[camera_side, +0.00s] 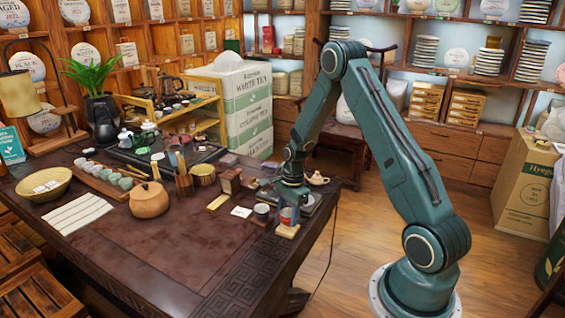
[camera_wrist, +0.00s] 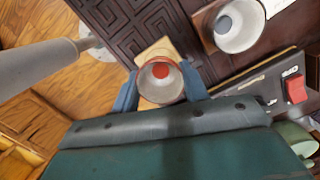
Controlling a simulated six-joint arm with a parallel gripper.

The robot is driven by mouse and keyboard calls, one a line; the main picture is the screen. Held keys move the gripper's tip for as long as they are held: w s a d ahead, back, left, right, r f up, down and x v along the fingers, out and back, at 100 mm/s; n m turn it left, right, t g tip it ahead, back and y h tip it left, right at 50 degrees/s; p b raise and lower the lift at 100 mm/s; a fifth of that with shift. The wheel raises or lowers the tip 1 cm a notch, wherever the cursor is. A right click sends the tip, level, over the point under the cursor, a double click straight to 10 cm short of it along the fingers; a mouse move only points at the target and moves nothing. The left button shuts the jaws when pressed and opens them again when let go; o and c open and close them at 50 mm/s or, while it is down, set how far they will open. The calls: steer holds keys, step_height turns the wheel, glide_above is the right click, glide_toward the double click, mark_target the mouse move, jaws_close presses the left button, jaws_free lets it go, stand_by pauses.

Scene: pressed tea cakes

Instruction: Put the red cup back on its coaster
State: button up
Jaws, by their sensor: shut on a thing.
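The red cup (camera_wrist: 160,83) has a pale inside with a red spot at the bottom. In the wrist view it sits between the two fingers of my gripper (camera_wrist: 160,88), which is shut on it. In the side view my gripper (camera_side: 290,204) points down at the table's right edge, with the red cup (camera_side: 286,216) between its fingers. A light wooden coaster (camera_side: 287,231) lies directly below the cup; it also shows in the wrist view (camera_wrist: 154,50), sticking out past the cup's rim. I cannot tell whether the cup touches the coaster.
A second cup (camera_side: 262,210) with a grey-blue spot inside (camera_wrist: 240,28) stands close by on its own coaster. A scale-like dark device with a red switch (camera_wrist: 296,88) lies near my gripper. A round wooden jar (camera_side: 149,200) stands farther left. The table's front area is clear.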

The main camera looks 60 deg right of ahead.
steer(key=shift+f, duration=0.75)
steer(key=shift+f, duration=0.1)
steer(key=o, duration=1)
steer(key=shift+o, duration=0.2)
step_height(320, 180, up, 12)
steer(key=d, duration=0.1)
steer(key=shift+s+d, duration=0.2)
steer(key=shift+s, duration=0.1)
steer(key=shift+a+r, duration=0.1)
steer(key=shift+r, duration=0.1)
